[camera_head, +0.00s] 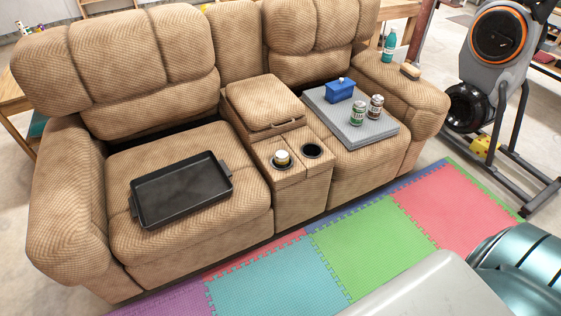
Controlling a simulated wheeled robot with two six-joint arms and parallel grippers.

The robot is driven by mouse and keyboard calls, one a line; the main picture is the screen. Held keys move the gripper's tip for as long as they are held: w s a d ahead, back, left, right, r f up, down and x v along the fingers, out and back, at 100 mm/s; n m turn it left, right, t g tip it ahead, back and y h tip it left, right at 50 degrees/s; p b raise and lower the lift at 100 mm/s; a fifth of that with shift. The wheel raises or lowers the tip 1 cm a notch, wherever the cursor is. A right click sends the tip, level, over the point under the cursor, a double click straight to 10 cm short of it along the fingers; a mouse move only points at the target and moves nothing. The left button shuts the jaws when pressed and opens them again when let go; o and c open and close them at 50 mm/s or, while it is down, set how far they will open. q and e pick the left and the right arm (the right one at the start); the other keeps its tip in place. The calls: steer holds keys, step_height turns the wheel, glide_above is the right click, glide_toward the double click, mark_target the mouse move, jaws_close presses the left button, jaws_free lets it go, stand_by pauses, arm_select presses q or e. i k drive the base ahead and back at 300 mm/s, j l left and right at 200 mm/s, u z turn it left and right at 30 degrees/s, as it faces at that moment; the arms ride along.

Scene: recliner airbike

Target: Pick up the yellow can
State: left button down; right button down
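A small can (282,158) with a pale top and a yellowish-gold band stands in the left cup holder of the recliner's centre console (290,185). Its lower part is hidden inside the holder. It is the only can here that looks yellowish. A green-and-white can (357,114) and a brownish can with a pale band (375,106) stand upright on a grey board on the right seat. Neither of my grippers is in view. Only parts of my own body show at the lower right.
The right cup holder (311,151) is empty. A black tray (145,212) lies on the left seat. The grey board (345,132) also bears a blue box (340,90). A teal bottle (389,46) and brush (410,71) rest on the right armrest. An exercise bike (495,60) stands right; foam mats (365,240) lie clear.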

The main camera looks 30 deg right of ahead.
mark_target(282, 156)
steer(key=i+l, duration=0.1)
steer(key=l, duration=0.3)
steer(key=i+l, duration=0.1)
steer(key=l, duration=0.35)
steer(key=i+l, duration=0.1)
steer(key=l, duration=0.3)
steer(key=i+l, duration=0.1)
steer(key=l, duration=0.3)
steer(key=i+l, duration=0.1)
steer(key=l, duration=0.35)
steer(key=u, duration=0.05)
